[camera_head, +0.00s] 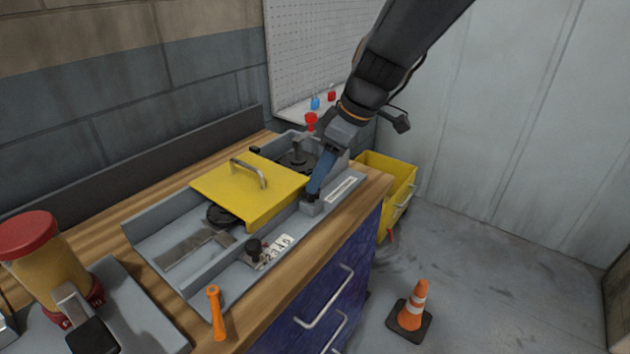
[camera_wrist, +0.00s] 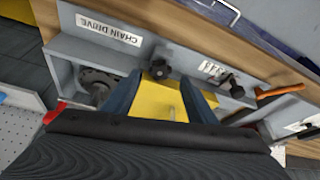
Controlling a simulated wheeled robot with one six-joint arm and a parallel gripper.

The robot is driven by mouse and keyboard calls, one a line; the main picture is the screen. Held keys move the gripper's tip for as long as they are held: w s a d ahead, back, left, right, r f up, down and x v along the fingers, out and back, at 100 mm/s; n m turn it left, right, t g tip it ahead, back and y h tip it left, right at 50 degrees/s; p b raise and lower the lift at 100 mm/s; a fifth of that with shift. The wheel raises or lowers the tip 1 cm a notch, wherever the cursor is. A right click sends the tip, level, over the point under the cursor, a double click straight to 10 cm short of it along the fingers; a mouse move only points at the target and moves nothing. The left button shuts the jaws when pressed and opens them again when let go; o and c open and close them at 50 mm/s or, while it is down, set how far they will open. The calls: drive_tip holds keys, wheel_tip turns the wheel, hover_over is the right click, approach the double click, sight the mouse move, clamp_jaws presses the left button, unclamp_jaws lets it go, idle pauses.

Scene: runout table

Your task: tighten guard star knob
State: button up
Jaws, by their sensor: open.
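The yellow guard (camera_head: 225,190) lies shut-looking over the middle of the grey machine tray, with a metal handle on top. A dark star knob (camera_wrist: 160,69) shows in the wrist view on a grey block beside the guard's edge. In the head view my gripper hides the knob, and only the grey block (camera_head: 311,208) shows under the fingertips. My gripper (camera_head: 316,192) is open and points down at that block. In the wrist view its two blue fingers (camera_wrist: 164,84) stand either side of the knob's line, with nothing held. Whether they touch the knob cannot be told.
A dark knob lever (camera_head: 254,246) with a number plate stands along the tray's front rim. An orange handle (camera_head: 215,312) is at the near corner. A red-topped container (camera_head: 50,262) stands at left. A yellow bin (camera_head: 402,180) and a cone (camera_head: 412,308) are on the floor at right.

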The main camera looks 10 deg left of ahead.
sight(311, 199)
drive_tip(key=shift+p+x, duration=0.3)
drive_tip(key=shift+x, duration=1.7)
drive_tip(key=shift+c, duration=0.3)
drive_tip(key=c, duration=1)
